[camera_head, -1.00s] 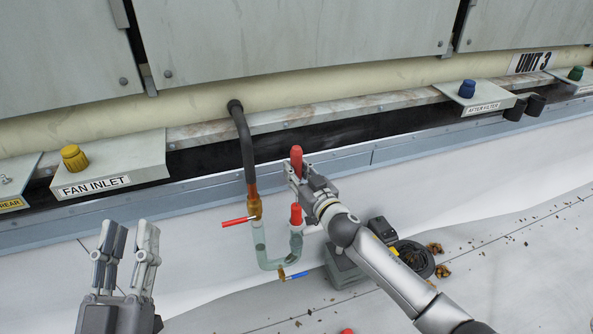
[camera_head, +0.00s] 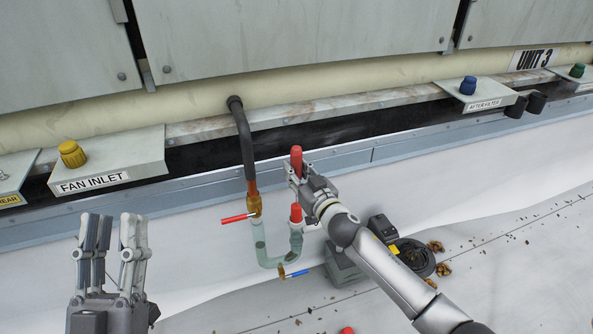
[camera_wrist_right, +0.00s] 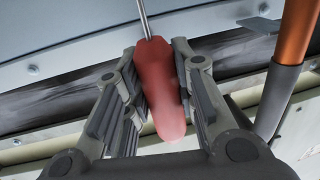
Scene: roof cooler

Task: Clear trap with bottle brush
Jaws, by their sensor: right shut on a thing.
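The trap (camera_head: 262,246) is a pale, see-through U-shaped tube below a dark hose and copper pipe, with dark matter inside. A red piece (camera_head: 296,214) sits on top of its right leg. My right gripper (camera_head: 299,172) is shut on a red handle (camera_head: 296,155) above that leg. In the right wrist view, the red handle (camera_wrist_right: 163,88) lies between the fingers (camera_wrist_right: 163,95), and a thin metal rod (camera_wrist_right: 144,20) extends from it. No bristles show. My left gripper (camera_head: 113,222) is open and empty at lower left, apart from the trap.
A red lever (camera_head: 236,219) and a blue lever (camera_head: 298,273) stick out from the trap. A grey box (camera_head: 343,268) and a dark round object (camera_head: 415,258) stand on the roof to the right, near scattered debris. The yellow-knobbed FAN INLET panel (camera_head: 115,170) is behind my left gripper.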

